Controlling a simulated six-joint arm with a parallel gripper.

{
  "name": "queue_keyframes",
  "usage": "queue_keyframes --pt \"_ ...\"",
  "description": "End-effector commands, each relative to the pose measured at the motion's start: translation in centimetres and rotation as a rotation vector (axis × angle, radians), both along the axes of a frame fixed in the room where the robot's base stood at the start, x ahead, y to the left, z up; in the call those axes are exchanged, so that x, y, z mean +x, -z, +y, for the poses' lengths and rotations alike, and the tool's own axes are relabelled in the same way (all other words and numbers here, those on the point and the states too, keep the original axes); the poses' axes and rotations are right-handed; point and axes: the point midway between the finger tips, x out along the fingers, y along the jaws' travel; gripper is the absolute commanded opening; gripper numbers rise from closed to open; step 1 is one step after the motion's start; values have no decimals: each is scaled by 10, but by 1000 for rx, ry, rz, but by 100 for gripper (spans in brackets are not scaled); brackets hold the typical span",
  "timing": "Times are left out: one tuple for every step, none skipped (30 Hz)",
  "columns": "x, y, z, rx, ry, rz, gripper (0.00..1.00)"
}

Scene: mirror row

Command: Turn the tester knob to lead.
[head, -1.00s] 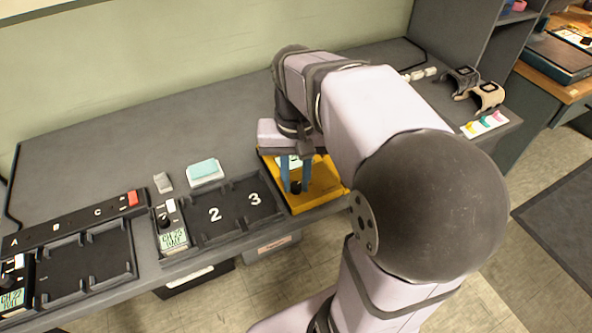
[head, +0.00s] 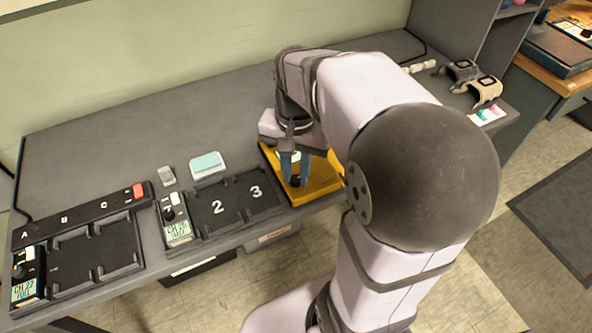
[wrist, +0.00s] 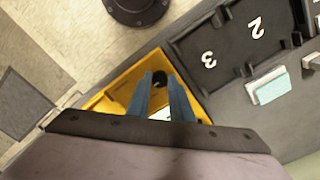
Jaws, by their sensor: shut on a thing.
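The black tray marked 2 and 3 (head: 240,213) lies left of the tester. A teal-topped block (head: 207,164) and a small grey block (head: 166,176) lie behind it. A tray with a lettered strip (head: 83,213) is farther left.

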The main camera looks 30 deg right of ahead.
Motion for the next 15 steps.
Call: queue_keyframes --pt "1 -1 0 -1 -1 -4 0" --pt "1 -1 0 -1 -1 -4 0" --pt "1 -1 0 -1 -1 -4 24" --pt "1 -1 0 -1 -1 -4 32" --pt "1 -1 0 -1 -1 -4 38" --pt "1 -1 0 -1 -1 -3 38" --pt "1 -1 0 -1 -1 -3 38" --pt "1 0 0 -1 -1 -3 38" --pt "1 0 0 -1 -1 -2 38" --pt "0 0 0 -1 -1 -2 38" --pt "0 0 0 -1 -1 -2 38" --pt "0 0 0 -1 -2 -2 38" --pt "0 0 0 0 -2 -1 38" --pt "0 -1 0 -1 -2 -2 38" --pt "0 -2 0 -1 -2 -2 38"
